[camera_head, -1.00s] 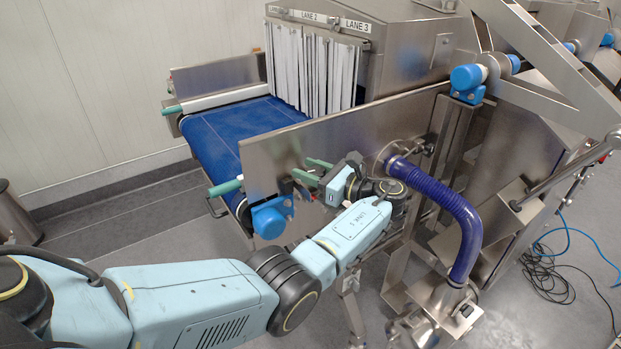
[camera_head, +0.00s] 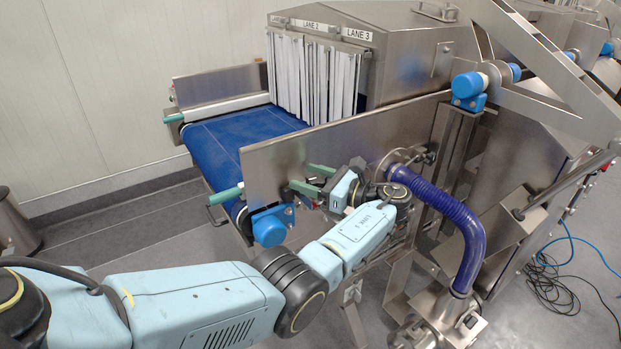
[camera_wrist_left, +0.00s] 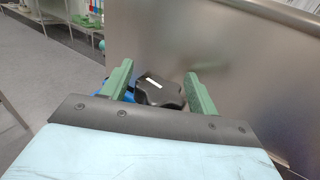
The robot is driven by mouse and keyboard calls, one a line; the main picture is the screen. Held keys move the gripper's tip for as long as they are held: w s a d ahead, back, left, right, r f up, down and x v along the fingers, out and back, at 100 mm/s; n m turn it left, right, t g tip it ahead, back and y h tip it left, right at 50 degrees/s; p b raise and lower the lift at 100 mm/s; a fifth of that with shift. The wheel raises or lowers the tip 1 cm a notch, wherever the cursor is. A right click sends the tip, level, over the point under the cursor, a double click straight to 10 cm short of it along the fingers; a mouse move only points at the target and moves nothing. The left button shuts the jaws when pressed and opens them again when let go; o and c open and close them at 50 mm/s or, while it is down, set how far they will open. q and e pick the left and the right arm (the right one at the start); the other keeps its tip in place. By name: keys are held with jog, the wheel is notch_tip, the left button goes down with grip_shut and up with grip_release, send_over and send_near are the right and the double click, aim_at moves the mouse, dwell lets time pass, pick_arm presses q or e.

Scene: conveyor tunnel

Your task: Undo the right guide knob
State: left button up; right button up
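The guide knob (camera_wrist_left: 160,91) is black and lobed, with a white mark on top, in the left wrist view. It sits beside the steel side guide plate, which also shows in the head view (camera_head: 345,140). My left gripper (camera_wrist_left: 159,84) is open. Its two green fingers stand on either side of the knob, with small gaps showing; whether they reach fully past it is unclear. In the head view my left gripper (camera_head: 307,178) is at the near face of the plate, and I cannot make out the knob clearly there. My right gripper is not in view.
A blue conveyor belt (camera_head: 222,140) runs under white strip curtains (camera_head: 312,78). A blue-capped fitting (camera_head: 269,228) is just below my gripper. A blue corrugated hose (camera_head: 463,222) curves close to the right of my wrist. Cables (camera_head: 553,284) lie on the floor at right.

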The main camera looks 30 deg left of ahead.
pick_arm(q)
jog(key=w+d+b, duration=0.1)
jog(key=d+b, duration=0.4)
jog(key=d, duration=0.8)
jog(key=shift+d, duration=0.2)
